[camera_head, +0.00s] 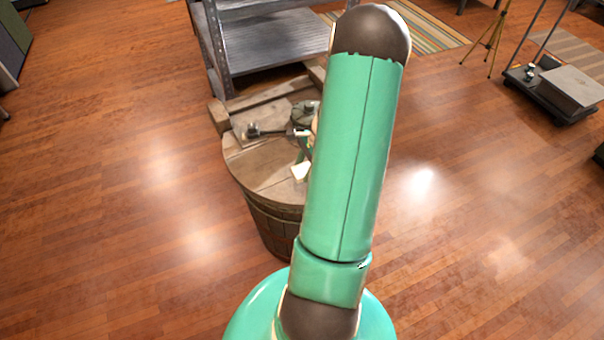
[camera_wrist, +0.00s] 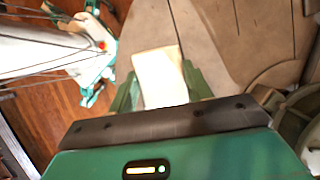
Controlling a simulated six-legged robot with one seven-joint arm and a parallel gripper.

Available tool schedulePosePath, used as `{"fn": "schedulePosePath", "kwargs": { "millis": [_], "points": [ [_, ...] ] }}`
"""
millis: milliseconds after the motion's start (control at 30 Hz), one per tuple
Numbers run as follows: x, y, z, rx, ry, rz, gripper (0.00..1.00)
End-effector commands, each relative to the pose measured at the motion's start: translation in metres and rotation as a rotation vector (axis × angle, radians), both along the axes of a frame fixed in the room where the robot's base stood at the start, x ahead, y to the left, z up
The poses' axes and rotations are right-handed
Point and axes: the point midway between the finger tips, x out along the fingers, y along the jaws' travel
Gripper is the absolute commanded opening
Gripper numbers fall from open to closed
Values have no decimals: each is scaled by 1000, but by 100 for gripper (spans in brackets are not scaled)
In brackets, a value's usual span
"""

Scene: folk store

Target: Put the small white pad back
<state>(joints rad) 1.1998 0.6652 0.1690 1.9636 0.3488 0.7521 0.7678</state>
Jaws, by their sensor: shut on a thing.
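The small white pad (camera_wrist: 160,77) is between the green fingers of my gripper (camera_wrist: 162,88) in the wrist view. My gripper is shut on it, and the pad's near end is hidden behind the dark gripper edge. In the head view the pad (camera_head: 300,171) shows as a small pale patch over the round wooden barrel top (camera_head: 250,165), just left of my arm. My gripper there is mostly hidden behind my arm. I cannot tell whether the pad touches the wood.
A dark long-handled object (camera_head: 265,131) and a round dark item (camera_head: 304,113) sit on the back of the barrel top. A metal shelf (camera_head: 270,45) stands behind it. A low dark cart (camera_head: 560,95) is at the right.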

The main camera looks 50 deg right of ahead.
Motion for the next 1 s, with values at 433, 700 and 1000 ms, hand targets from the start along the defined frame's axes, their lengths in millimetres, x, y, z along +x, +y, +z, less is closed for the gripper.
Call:
{"fn": "schedulePosePath", "kwargs": {
  "millis": [433,700,1000],
  "points": [
    [9,2,-40,-1,-1,1,28],
    [9,2,-43,1,-1,1,28],
    [8,2,-43,-1,-1,1,71]
  ]
}}
